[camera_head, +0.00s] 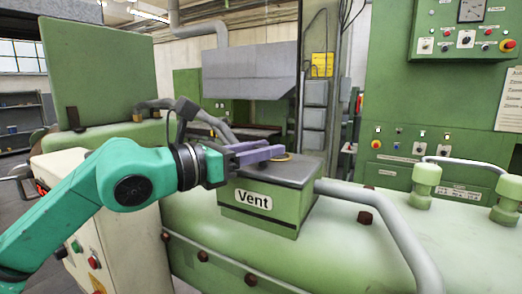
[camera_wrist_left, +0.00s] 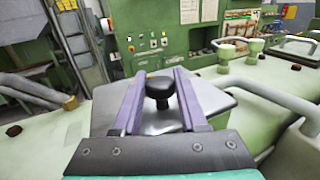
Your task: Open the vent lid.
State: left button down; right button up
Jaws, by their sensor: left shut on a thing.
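The green vent box (camera_head: 262,223) carries a white "Vent" label and sits on the rounded green machine body. Its dark grey lid (camera_head: 289,173) lies flat on top, and it also shows in the left wrist view (camera_wrist_left: 216,100). A black round knob (camera_wrist_left: 159,90) stands on the lid. My left gripper (camera_head: 270,150) reaches in from the left, level above the lid. Its purple fingers (camera_wrist_left: 157,77) are shut on the knob, one on each side. The fingers mostly hide the knob in the head view. My right gripper is in neither view.
A bent grey pipe (camera_head: 385,225) runs along the machine to the right of the box. Green capped posts (camera_head: 426,178) with a handle stand farther right. A tall green control panel (camera_head: 461,27) is behind. A cream cabinet (camera_head: 115,235) stands at left, behind my arm.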

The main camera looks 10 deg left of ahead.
aim_at(272, 160)
pick_arm(q)
jog(key=shift+w+d+r, duration=0.1)
jog(key=shift+w+r, duration=0.1)
jog(key=shift+r, duration=0.5)
jog(key=shift+w+d+r, duration=0.1)
jog(key=shift+w+r, duration=0.1)
jog(key=shift+r, duration=0.45)
jog(key=shift+w+d+r+p, duration=0.1)
jog(key=shift+w+r+p, duration=0.25)
jog(key=shift+r, duration=0.15)
jog(key=shift+w+r+p, duration=0.25)
jog(key=shift+r+p, duration=0.1)
jog(key=shift+r, duration=0.1)
jog(key=shift+w+d+r+p, duration=0.15)
jog(key=shift+w+r+p, duration=0.2)
jog(key=shift+r+p, duration=0.3)
jog(key=shift+w+d+g+y+p, duration=0.15)
jog(key=shift+w+g+y+p, duration=0.25)
jog(key=shift+p, duration=0.45)
jog(key=shift+w+f, duration=0.1)
jog(key=shift+f, duration=0.15)
